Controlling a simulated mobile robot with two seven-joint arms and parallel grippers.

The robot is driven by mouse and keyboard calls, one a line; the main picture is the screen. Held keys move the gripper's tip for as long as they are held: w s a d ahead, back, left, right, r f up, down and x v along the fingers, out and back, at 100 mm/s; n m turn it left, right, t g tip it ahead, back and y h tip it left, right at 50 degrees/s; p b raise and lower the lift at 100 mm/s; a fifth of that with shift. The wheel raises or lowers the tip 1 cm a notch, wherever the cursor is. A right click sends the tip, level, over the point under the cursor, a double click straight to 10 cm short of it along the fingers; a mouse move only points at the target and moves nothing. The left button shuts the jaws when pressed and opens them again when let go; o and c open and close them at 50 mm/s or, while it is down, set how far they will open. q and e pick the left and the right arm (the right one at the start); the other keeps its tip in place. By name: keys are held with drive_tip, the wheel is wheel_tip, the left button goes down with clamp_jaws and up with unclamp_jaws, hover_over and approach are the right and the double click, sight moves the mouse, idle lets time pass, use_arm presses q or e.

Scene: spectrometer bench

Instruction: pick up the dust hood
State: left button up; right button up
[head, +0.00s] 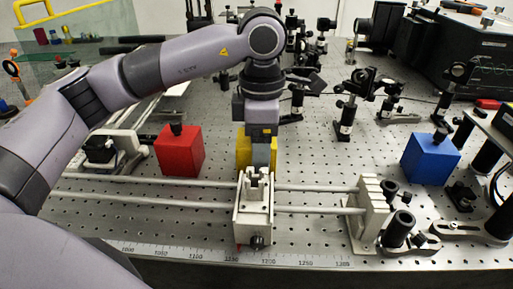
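Three box-shaped covers that could be dust hoods stand on the perforated bench: a red one (180,152) left of centre, a blue one (429,160) at the right, and a yellow one (243,147) in the middle. The red and blue ones have black knobs on top. My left gripper (261,160) points down at the yellow box and overlaps it, hiding its middle and top. I cannot tell whether the fingers touch it or how far apart they are. My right gripper is not in view.
A white carriage (253,209) on two horizontal rails (310,210) stands in front of the yellow box. Its end block (368,213) is at the right. Black optic posts (347,115) stand behind. A large black instrument (465,60) fills the back right.

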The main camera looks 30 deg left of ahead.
use_arm(q)
drive_tip(key=c, duration=0.3)
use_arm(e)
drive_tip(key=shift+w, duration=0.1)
use_arm(q)
drive_tip(key=shift+r, duration=0.2)
